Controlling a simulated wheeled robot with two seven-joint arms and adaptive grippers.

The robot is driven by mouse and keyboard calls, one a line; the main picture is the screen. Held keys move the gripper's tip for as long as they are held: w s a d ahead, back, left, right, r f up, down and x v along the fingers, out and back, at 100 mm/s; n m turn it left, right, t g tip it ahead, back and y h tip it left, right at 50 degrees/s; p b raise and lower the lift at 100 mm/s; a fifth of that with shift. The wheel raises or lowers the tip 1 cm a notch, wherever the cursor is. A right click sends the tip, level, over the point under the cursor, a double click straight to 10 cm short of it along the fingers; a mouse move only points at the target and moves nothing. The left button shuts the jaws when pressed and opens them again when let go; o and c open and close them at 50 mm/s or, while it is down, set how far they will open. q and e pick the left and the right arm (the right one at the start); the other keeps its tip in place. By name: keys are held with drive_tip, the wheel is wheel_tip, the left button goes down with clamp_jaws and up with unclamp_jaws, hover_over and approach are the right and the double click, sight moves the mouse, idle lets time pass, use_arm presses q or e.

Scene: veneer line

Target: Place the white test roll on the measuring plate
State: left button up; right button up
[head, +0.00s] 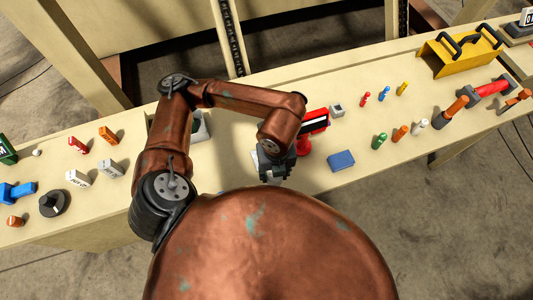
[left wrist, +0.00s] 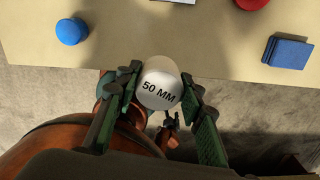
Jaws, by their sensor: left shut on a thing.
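My left gripper (left wrist: 162,79) is shut on the white test roll (left wrist: 159,92), which is marked "50 MM". The roll sits between the two green-padded fingers, over the table's front edge in the left wrist view. In the head view my left gripper (head: 275,165) is at the middle of the table's front, left of a blue block; the roll is hard to make out there. I cannot pick out the measuring plate for sure; a grey-green device (head: 201,128) is partly hidden behind my left arm. My right gripper is not clearly seen.
The blue block (head: 341,160) and a red device (head: 312,128) are close right of the gripper. A blue round thing (left wrist: 72,31) lies to its left in the wrist view.

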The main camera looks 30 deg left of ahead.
use_arm(q)
drive_tip(key=shift+w+a, duration=0.1)
drive_tip(key=shift+n, duration=0.3)
drive_tip(key=w+a+f+p, duration=0.1)
drive_tip(key=w+a+f, duration=0.7)
drive_tip(key=w, duration=0.1)
drive_tip(key=shift+a+f, duration=0.3)
drive_tip(key=shift+a, duration=0.05)
drive_tip(key=shift+w+a+f, duration=0.2)
drive_tip(key=shift+w+f, duration=0.1)
drive_tip(key=shift+f, duration=0.05)
wheel_tip(320, 180, down, 3)
drive_tip(key=shift+w+a+f+p, duration=0.1)
drive_tip(key=shift+w+a+p, duration=0.05)
drive_tip(key=shift+p, duration=0.35)
drive_tip(key=shift+f, duration=0.2)
drive_tip(key=shift+f, duration=0.1)
